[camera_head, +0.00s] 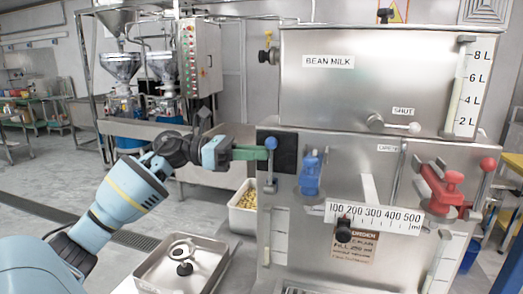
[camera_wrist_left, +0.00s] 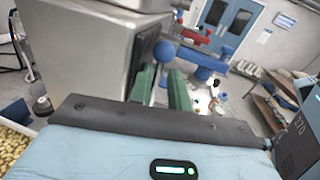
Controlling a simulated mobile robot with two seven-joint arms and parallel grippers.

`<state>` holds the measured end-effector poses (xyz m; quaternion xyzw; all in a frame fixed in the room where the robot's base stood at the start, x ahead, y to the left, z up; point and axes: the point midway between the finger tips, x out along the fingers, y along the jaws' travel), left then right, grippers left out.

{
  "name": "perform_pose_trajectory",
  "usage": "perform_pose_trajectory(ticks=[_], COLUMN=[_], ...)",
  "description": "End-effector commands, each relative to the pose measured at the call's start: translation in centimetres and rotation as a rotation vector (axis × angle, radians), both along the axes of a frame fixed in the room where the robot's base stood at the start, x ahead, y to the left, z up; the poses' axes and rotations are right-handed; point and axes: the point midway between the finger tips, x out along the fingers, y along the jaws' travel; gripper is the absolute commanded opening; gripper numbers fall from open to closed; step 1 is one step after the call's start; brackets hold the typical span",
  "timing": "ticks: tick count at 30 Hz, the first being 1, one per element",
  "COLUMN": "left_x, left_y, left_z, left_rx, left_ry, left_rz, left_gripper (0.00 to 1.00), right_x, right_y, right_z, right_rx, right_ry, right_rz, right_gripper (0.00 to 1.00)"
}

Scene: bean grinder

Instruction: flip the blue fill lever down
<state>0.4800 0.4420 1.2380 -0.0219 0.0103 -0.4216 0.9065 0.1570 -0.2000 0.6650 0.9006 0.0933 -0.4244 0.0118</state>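The blue fill lever (camera_head: 271,143) stands up at the left edge of the machine front, its blue ball on top and its thin shaft running down. The ball also shows in the left wrist view (camera_wrist_left: 163,50), just beyond the fingers. My left gripper (camera_head: 266,153) reaches in from the left with its green fingers level with the lever, just below the ball. In the left wrist view the fingers (camera_wrist_left: 163,88) are apart, one on each side of the lever's line. I cannot tell whether they touch the shaft. My right gripper is not in view.
A blue valve (camera_head: 311,178) and a red valve handle (camera_head: 443,188) sit on the machine front to the right. A black knob (camera_head: 343,231) is on the scale. A metal tray (camera_head: 150,268) and a bin of beans (camera_head: 243,216) stand below my left arm.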

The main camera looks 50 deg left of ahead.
Motion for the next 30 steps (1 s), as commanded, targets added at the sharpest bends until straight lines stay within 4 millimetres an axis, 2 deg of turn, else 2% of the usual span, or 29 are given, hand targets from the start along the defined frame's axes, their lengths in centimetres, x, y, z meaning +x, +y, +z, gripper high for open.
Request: perform_pose_trajectory(ticks=[7, 18, 22, 30], left_x=[1.1, 1.3, 1.3, 1.2], left_y=[-1.3, -1.5, -1.5, -1.5], left_z=[0.1, -0.1, -0.1, 0.0], left_rx=[-0.001, -0.001, -0.001, -0.001], left_ry=[-0.002, 0.001, 0.001, 0.001], left_rz=[0.000, 0.000, 0.000, 0.000], left_gripper=[0.18, 0.18, 0.01, 0.00], right_x=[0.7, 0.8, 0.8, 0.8], right_y=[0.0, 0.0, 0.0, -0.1], right_z=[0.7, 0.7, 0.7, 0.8], right_rx=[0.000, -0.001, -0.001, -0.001], right_ry=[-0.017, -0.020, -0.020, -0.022], right_rz=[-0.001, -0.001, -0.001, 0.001], right_gripper=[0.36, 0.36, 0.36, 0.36])
